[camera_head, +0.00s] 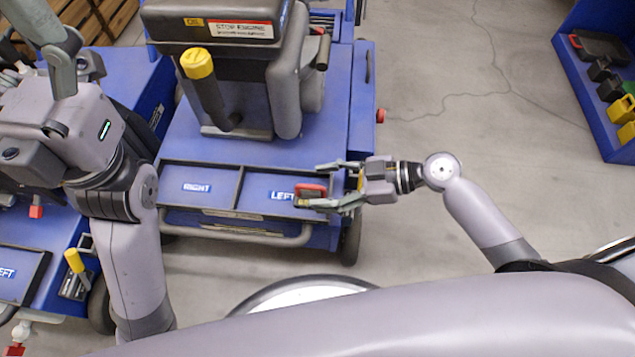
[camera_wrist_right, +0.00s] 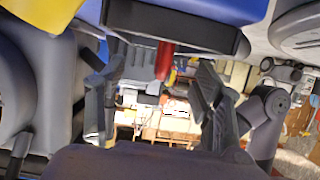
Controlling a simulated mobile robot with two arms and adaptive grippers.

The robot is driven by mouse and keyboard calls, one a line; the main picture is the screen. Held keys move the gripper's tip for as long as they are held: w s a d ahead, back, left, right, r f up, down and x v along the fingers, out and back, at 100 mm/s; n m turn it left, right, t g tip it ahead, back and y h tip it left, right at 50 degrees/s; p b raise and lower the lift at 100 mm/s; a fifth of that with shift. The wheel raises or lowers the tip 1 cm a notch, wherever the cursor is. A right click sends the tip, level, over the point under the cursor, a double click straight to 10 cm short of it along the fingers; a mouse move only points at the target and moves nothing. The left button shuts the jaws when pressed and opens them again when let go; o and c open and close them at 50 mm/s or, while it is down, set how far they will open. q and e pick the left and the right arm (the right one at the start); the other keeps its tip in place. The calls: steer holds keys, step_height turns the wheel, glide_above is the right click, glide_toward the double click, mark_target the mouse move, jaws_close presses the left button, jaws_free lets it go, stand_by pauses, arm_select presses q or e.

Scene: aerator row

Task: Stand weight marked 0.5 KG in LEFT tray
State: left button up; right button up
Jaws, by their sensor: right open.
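The LEFT tray (camera_head: 262,203) is the right-hand of two shallow compartments on the blue machine's front, labelled LEFT. A small weight with a red top (camera_head: 311,188) is at that tray's right end. Its red part also shows in the wrist view (camera_wrist_right: 165,60); no mark on it is readable. My right gripper (camera_head: 322,186) is open, with one finger on each side of the weight; I cannot tell whether they touch it. It shows in the wrist view too (camera_wrist_right: 158,95). My left gripper (camera_head: 50,45) is at the upper left, its fingertips not clear.
The RIGHT tray (camera_head: 185,198) looks empty. A yellow-capped lever (camera_head: 197,65) stands behind the trays. A second blue machine (camera_head: 45,290) is at the left. A blue rack (camera_head: 585,85) at the right holds several black and yellow pieces. Clear concrete floor (camera_head: 470,140) lies between.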

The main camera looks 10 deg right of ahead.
steer(key=p+v, duration=0.2)
steer(key=v, duration=0.8)
